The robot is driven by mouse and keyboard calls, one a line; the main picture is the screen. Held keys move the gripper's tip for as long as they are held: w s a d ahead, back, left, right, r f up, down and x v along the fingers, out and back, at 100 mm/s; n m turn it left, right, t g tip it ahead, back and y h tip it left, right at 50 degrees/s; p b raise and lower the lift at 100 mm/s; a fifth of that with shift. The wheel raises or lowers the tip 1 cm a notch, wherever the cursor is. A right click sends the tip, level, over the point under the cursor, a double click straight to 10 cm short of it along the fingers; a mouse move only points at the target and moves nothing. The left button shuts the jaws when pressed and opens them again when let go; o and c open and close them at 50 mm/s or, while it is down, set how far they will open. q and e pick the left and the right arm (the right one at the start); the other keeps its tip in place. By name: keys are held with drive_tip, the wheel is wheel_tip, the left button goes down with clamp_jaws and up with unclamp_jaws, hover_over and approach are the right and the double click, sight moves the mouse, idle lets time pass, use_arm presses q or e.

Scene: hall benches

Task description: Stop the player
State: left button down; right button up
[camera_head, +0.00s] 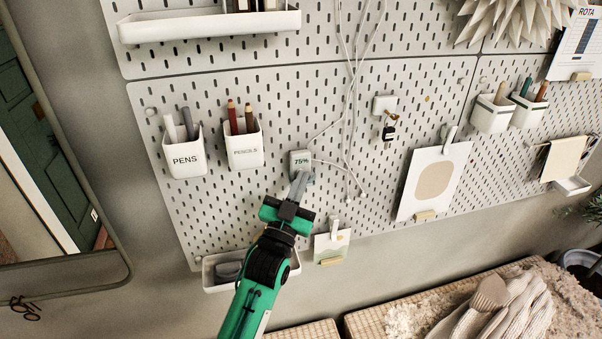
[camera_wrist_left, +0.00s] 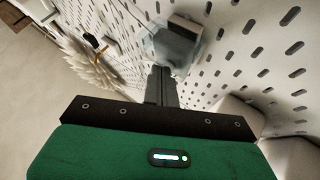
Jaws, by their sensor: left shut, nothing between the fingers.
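A small grey device (camera_head: 301,159) with a "75%" display is mounted on the white pegboard, with thin white cords beside it; it is probably the player. In the left wrist view a pale, partly see-through box (camera_wrist_left: 174,42) with a darker block lies just beyond the fingertips. My left gripper (camera_head: 298,184) is shut and empty, its fingertips at the lower edge of the device. I cannot tell whether they touch it. The shut fingers also show in the left wrist view (camera_wrist_left: 161,76). My right gripper is in neither view.
A PENS cup (camera_head: 185,160) and a PENCILS cup (camera_head: 246,152) hang left of the device. A low tray (camera_head: 214,286) sits beside my left arm. A small card (camera_head: 332,246) and a key hook (camera_head: 384,104) are to the right. A woven bench (camera_head: 375,325) stands below.

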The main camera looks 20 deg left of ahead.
use_arm(q)
drive_tip(key=shift+s+d+f, duration=0.35)
drive_tip(key=shift+s+f, duration=0.05)
drive_tip(key=shift+s, duration=0.1)
drive_tip(key=s+d, duration=0.1)
drive_tip(key=s, duration=0.1)
drive_tip(key=s+d, duration=0.2)
drive_tip(key=shift+r+p, duration=0.15)
drive_tip(key=shift+p, duration=0.15)
drive_tip(key=shift+a, duration=0.1)
